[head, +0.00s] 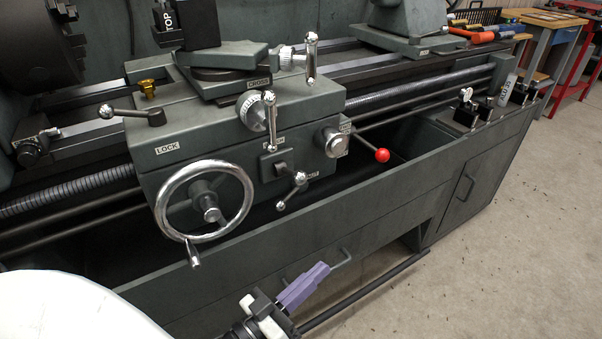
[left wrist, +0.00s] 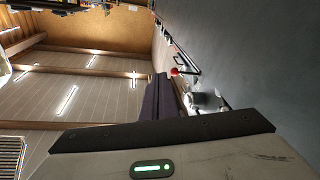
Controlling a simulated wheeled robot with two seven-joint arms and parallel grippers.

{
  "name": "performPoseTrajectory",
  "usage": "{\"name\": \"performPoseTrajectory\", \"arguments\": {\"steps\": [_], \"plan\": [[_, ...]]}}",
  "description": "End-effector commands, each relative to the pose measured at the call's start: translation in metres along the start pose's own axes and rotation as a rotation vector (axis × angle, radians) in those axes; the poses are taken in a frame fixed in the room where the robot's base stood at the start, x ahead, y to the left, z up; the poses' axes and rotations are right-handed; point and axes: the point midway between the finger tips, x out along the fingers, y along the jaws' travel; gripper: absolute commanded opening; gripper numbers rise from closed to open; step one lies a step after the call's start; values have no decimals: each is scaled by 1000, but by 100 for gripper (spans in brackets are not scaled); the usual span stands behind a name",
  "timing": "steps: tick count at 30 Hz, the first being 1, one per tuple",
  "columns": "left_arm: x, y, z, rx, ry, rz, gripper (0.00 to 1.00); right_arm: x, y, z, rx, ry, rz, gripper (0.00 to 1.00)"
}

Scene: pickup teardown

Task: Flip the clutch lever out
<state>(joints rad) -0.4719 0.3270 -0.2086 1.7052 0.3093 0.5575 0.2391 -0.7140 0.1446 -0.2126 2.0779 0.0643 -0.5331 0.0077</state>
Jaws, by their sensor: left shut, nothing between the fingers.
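A lever with a red ball knob (head: 382,155) sticks out to the right and slightly down from a round hub (head: 335,141) at the right end of the lathe carriage. I take it for the clutch lever; the small label beside it is hard to read. The red knob also shows in the left wrist view (left wrist: 174,71), just past the fingers. My left gripper (head: 317,273) has purple fingers, shut and empty. In the head view it is below and left of the red knob, in front of the lathe's lower front panel, apart from the lever. My right gripper is not in view.
A chrome handwheel (head: 205,202) and a short ball-ended lever (head: 293,190) project from the carriage front, left of the red knob. The lathe's tray wall (head: 330,228) runs below, with a handle (head: 343,260) near my fingers. Floor to the right is open.

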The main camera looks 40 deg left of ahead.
Motion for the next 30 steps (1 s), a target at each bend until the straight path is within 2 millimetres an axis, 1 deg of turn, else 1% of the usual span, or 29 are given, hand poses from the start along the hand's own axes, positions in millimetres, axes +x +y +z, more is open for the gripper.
{"name": "performPoseTrajectory", "arguments": {"steps": [1,3,5,6,8,9,12,15,18,30], "plan": [[-3,11,18,16,-101,-14,0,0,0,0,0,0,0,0],[-10,23,44,53,-255,-32,0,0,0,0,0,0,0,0],[-20,30,63,84,-378,-46,0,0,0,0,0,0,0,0],[-28,35,74,104,-454,-55,0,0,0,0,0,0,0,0],[-44,40,89,134,-564,-67,0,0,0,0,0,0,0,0],[-57,44,98,152,-633,-74,0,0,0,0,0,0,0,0],[-88,51,117,190,-779,-85,0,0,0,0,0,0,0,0],[-108,54,126,215,-868,-90,0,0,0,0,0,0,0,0],[-117,56,130,226,-906,-93,0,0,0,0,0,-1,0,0],[-118,56,131,226,-913,-93,0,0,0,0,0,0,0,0]]}}
